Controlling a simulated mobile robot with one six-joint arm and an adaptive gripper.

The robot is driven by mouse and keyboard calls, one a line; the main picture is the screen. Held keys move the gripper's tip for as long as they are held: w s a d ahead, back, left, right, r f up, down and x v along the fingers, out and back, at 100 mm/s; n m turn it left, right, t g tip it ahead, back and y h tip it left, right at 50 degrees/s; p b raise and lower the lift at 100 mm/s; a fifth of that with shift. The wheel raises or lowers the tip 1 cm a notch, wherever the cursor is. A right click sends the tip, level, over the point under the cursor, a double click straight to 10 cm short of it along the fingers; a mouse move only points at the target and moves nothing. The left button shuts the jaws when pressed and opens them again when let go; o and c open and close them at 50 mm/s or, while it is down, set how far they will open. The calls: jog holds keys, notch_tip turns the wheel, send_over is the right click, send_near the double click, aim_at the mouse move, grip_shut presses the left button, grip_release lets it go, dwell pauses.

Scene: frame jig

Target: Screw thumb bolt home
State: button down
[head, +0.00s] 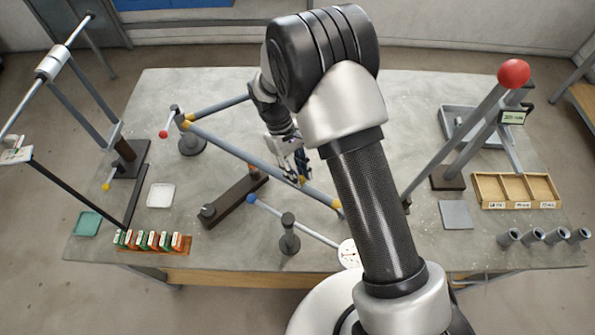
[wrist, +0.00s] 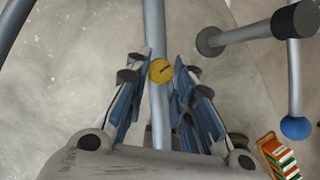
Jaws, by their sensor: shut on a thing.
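The thumb bolt shows in the wrist view as a round yellow head (wrist: 161,71) with a dark mark across it. It sits on a grey tube (wrist: 155,25) between my fingertips. My gripper (wrist: 159,66) has its blue-padded fingers on both sides of the head, shut on it. In the head view my gripper (head: 299,174) is over the long diagonal grey tube (head: 240,151), with a bit of yellow (head: 302,182) at its tips. The bolt's shank is hidden, so I cannot tell how deep it sits.
A dark post (head: 288,238) and a blue-balled rod (head: 295,221) stand near the front. A dark bar (head: 228,202) lies left of my gripper. Small orange and green boxes (head: 150,242) line the front left edge. A wooden tray (head: 517,190) is at right.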

jog(key=c, duration=1.3)
grip_release()
jog(key=shift+c, duration=0.2)
jog(key=v, duration=1.2)
